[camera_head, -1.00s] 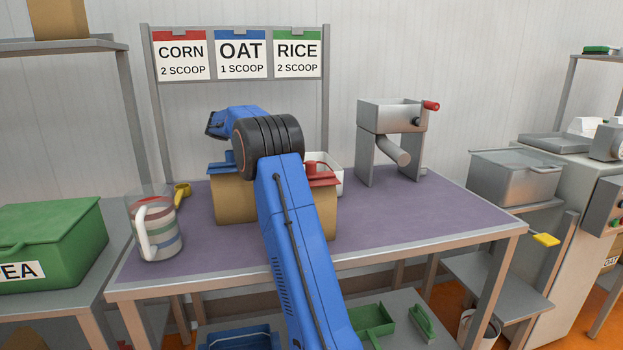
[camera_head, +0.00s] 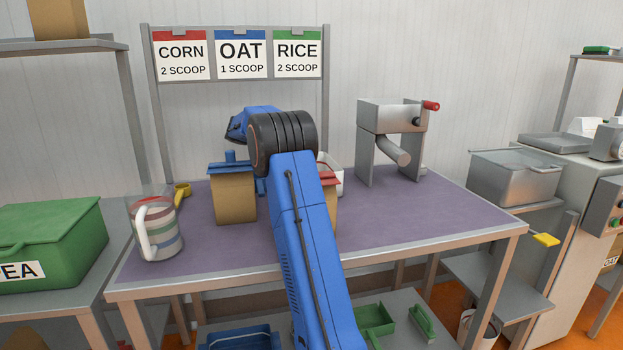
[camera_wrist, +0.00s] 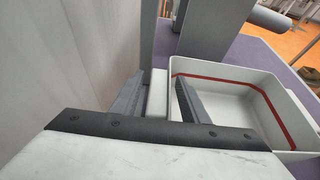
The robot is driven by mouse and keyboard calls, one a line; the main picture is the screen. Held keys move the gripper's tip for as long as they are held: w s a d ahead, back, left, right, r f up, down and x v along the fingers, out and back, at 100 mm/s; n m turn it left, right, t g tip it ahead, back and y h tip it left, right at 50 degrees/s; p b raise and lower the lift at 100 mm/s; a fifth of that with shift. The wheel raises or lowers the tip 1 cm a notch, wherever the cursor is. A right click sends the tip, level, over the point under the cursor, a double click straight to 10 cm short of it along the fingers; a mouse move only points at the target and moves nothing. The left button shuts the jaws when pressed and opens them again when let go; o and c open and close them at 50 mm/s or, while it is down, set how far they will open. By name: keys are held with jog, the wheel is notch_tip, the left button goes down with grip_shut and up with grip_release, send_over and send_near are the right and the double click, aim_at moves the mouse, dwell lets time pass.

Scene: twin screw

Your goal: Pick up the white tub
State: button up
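The white tub (camera_head: 335,183) stands on the purple-topped bench behind my arm, which hides much of it. In the wrist view the tub (camera_wrist: 235,78) is open-topped, with a red line around its inside, and no contents show in the part I see. My gripper (camera_wrist: 161,82) is open at the tub's left side. Its right finger reaches over the inside of the tub and its left finger is outside. A white part of the tub's edge lies between them. I cannot tell whether either finger touches it. In the head view my arm hides the fingers.
A blue-lidded box (camera_head: 233,196) and a mostly hidden red-lidded box (camera_head: 329,208) stand before the tub. A striped jug (camera_head: 158,230) is at left. A grey hand-cranked mill (camera_head: 391,120) stands right of the tub. The bench's right front (camera_head: 430,225) is clear.

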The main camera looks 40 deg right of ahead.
grip_shut()
jog(key=shift+r, duration=0.15)
